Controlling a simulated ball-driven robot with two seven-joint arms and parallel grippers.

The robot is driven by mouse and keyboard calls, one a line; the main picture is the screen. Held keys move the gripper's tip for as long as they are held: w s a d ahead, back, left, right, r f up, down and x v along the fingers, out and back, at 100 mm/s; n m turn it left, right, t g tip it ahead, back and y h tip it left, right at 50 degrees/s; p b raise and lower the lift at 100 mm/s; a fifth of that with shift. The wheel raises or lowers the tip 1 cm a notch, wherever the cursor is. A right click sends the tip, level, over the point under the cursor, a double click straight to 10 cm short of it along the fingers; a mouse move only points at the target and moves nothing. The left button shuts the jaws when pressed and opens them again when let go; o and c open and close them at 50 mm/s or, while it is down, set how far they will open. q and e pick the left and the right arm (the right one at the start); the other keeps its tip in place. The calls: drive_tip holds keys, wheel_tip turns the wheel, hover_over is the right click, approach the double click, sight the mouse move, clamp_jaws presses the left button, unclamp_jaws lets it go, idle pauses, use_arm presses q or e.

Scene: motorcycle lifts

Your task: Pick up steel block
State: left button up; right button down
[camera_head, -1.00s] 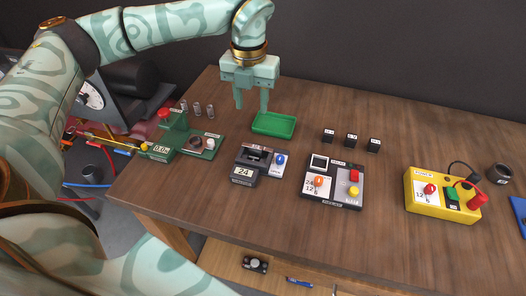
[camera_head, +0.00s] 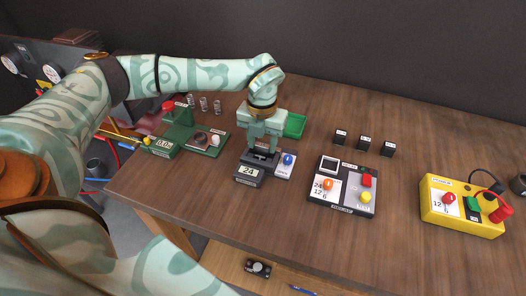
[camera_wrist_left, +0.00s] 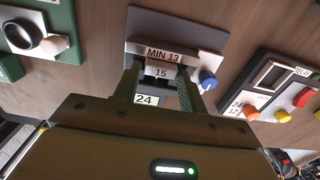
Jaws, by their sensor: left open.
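My left gripper (camera_head: 262,148) is open, pointing down over a dark tester with a "24" display (camera_head: 248,174) and a blue knob. In the left wrist view its two fingers (camera_wrist_left: 159,78) stand either side of a small grey block labelled "15" (camera_wrist_left: 162,73), likely the steel block. The block sits in the tester, just below a "MIN 13" label (camera_wrist_left: 163,55). I cannot tell whether the fingers touch it. In the head view the gripper hides the block. My right gripper is not in view.
A green tray (camera_head: 294,126) lies just behind the gripper. A green press device (camera_head: 180,139) stands to the left, with several small metal cylinders behind it. A black-and-grey panel (camera_head: 343,187), three dark cubes (camera_head: 364,143) and a yellow box (camera_head: 461,206) are to the right.

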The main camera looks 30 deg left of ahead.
sight(263, 151)
use_arm(q)
wheel_tip(263, 151, down, 3)
drive_tip(key=shift+r, duration=0.1)
drive_tip(key=shift+r, duration=0.1)
drive_tip(key=c, duration=0.9)
